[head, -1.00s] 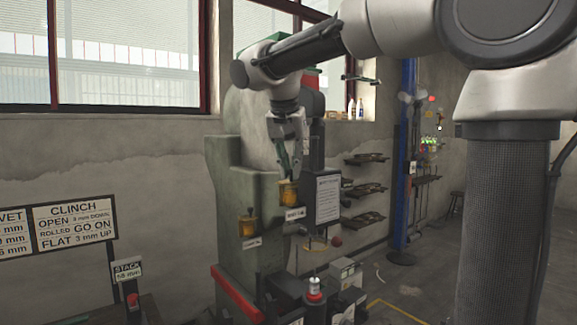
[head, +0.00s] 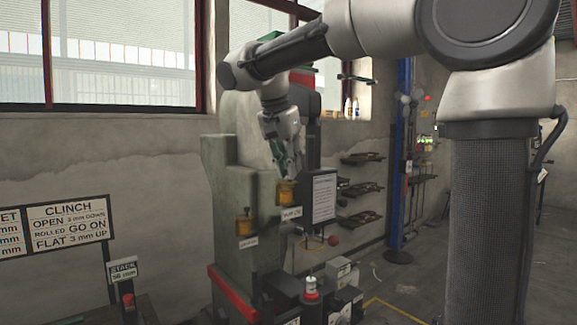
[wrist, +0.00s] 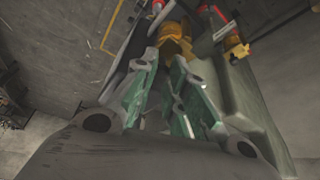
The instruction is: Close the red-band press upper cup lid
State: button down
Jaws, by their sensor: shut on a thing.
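The press (head: 222,185) is a tall green-grey machine with a red band (head: 232,292) around its base. Its upper cup (head: 287,193) is amber-yellow and sits on the front above a small white label. It also shows in the wrist view (wrist: 176,42), just beyond the fingertips. My gripper (head: 291,174) points down at the top of this cup, tilted, with green finger pads. In the wrist view my gripper (wrist: 163,62) has its fingers closed in on something at the cup's top, seemingly the lid. The lid itself is mostly hidden by the fingers.
A second amber cup (head: 246,228) sits lower left on the press. A dark-framed notice panel (head: 324,196) stands close to the right of my gripper. Wall shelves (head: 361,187) and a blue post (head: 403,150) are farther right. Open floor shows at the right.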

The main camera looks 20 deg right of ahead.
jog(key=c, duration=1.4)
grip_release()
jog(key=v, duration=1.2)
jog(key=s+d+f+n+y, duration=0.1)
jog(key=s+d+f+n, duration=0.2)
jog(key=s+f, duration=0.4)
jog(key=s+d+f+n+t+y, duration=0.1)
jog(key=s+d+f+n, duration=0.2)
jog(key=s+d+f, duration=0.3)
jog(key=s+d+f+n+y, duration=0.1)
jog(key=s+d+f+n, duration=0.2)
jog(key=f, duration=1.1)
jog(key=shift+s+d+f+n+t, duration=0.15)
jog(key=shift+s+d, duration=0.25)
jog(key=shift+s, duration=0.35)
jog(key=shift+s+d+f+n+t, duration=0.1)
jog(key=shift+s+d, duration=0.3)
jog(key=shift+s, duration=0.4)
jog(key=shift+s+d+f+n+t, duration=0.15)
jog(key=shift+s+d, duration=0.3)
jog(key=shift+s, duration=0.3)
